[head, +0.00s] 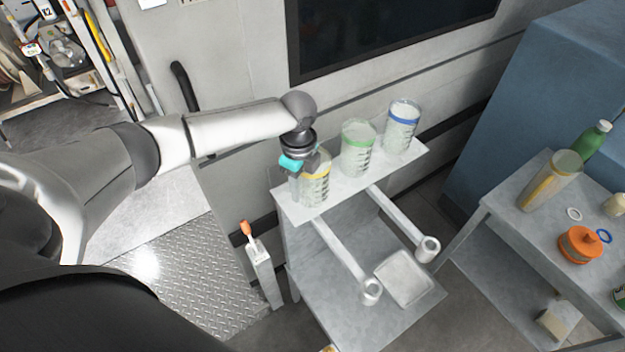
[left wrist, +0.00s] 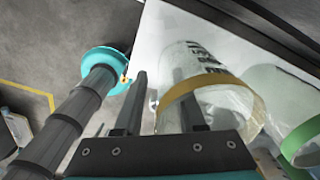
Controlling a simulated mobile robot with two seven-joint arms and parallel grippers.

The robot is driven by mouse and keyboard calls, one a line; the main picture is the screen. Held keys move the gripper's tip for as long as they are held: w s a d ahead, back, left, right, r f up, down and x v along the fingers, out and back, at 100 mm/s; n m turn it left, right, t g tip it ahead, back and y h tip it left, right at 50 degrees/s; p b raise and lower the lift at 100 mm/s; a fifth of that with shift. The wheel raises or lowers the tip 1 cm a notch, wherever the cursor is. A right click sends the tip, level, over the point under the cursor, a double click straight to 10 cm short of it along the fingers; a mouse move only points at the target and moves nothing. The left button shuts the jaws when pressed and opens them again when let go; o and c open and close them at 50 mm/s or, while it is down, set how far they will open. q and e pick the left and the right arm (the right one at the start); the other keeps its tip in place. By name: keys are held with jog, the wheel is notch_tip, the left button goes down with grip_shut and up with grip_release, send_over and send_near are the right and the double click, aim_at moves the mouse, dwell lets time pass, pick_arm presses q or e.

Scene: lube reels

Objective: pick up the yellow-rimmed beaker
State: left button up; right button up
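The yellow-rimmed beaker (head: 317,184) is clear with a yellow band at its top. It stands upright at the near left end of a pale raised shelf (head: 340,189). My left gripper (head: 304,178) is at its upper left side and partly covers it in the head view. In the left wrist view the two dark fingers (left wrist: 160,102) are apart. The right finger overlaps the left part of the beaker (left wrist: 222,108) at its yellow rim; I cannot tell whether it is inside the wall or touching. The left finger is outside the beaker. My right gripper is not in view.
A green-rimmed beaker (head: 358,150) and a blue-rimmed beaker (head: 401,130) stand farther along the shelf. The wall is close behind.

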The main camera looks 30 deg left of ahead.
pick_arm(q)
jog(key=shift+c, duration=0.3)
grip_shut()
dwell(1.1)
